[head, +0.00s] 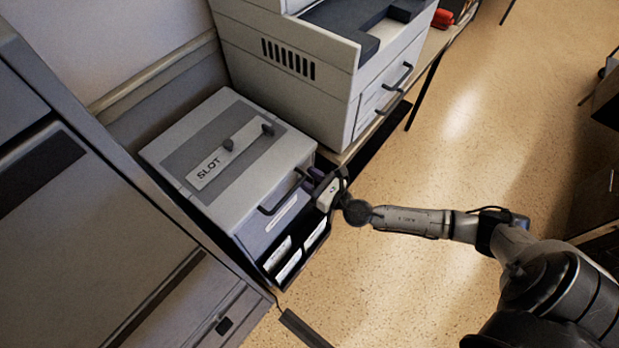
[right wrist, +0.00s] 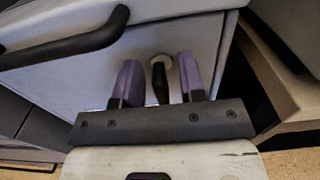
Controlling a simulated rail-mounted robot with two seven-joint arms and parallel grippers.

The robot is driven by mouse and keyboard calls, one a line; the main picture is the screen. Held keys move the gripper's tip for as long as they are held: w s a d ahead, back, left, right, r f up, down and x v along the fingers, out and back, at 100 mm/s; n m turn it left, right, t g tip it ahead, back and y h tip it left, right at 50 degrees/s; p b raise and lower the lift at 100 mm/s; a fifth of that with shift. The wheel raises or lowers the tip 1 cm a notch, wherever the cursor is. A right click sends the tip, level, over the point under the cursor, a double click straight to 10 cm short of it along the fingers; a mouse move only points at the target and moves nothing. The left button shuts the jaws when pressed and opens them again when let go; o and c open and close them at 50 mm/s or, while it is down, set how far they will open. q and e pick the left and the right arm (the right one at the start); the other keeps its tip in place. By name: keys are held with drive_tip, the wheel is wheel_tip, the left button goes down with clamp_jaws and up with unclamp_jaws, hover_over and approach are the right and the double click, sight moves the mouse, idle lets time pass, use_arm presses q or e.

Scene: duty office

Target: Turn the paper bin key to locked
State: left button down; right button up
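The paper bin (head: 165,151) is a grey box with a slot plate on top and a black bar handle (head: 283,195) on its front. In the right wrist view, the key (right wrist: 161,84) has a dark grip and stands in a round pale lock (right wrist: 161,61) on the front panel. My right gripper (head: 318,180) is at the front's upper right corner. Its two purple fingers (right wrist: 158,82) are open, one on each side of the key, with a gap visible on both sides. The key is hidden in the head view. My left gripper is not in view.
The black handle (right wrist: 62,42) lies left of the fingers in the right wrist view. A large grey printer (head: 290,70) stands behind the bin on a bench. Labelled pockets (head: 290,262) hang below the bin's front. Open speckled floor (head: 420,270) lies to the right.

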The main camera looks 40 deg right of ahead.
drive_tip(key=shift+c, duration=0.5)
clamp_jaws()
